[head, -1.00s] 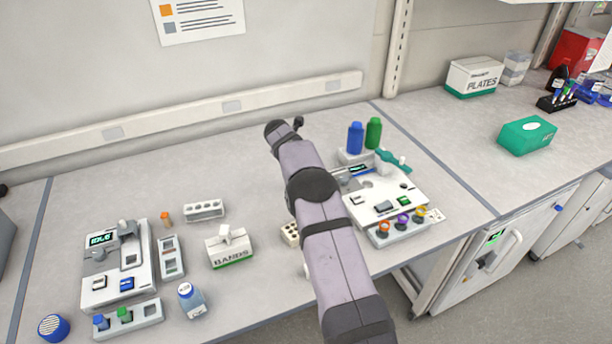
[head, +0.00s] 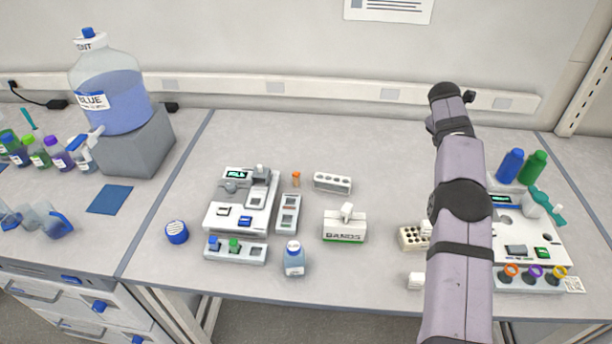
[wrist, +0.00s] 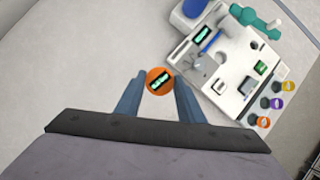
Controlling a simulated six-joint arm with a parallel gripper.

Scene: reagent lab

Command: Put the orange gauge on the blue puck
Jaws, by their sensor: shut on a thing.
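The orange gauge (wrist: 159,81), a round disc with a small dark display on its face, is between the two fingers of my gripper (wrist: 158,90) in the wrist view. My gripper is shut on it. In the head view my arm hides both the gripper's fingers and the gauge. The blue puck (head: 176,232), a short blue cylinder with a pale striped top, stands on the bench at the left in the head view, far left of my arm. Nothing lies on it. It is not in the wrist view.
A white device (head: 242,200) and a rack with blue and green caps (head: 236,250) stand right of the puck. A blue-capped bottle (head: 294,258) and a BANDS box (head: 345,226) lie between it and my arm. Another device (wrist: 238,60) is beside my gripper.

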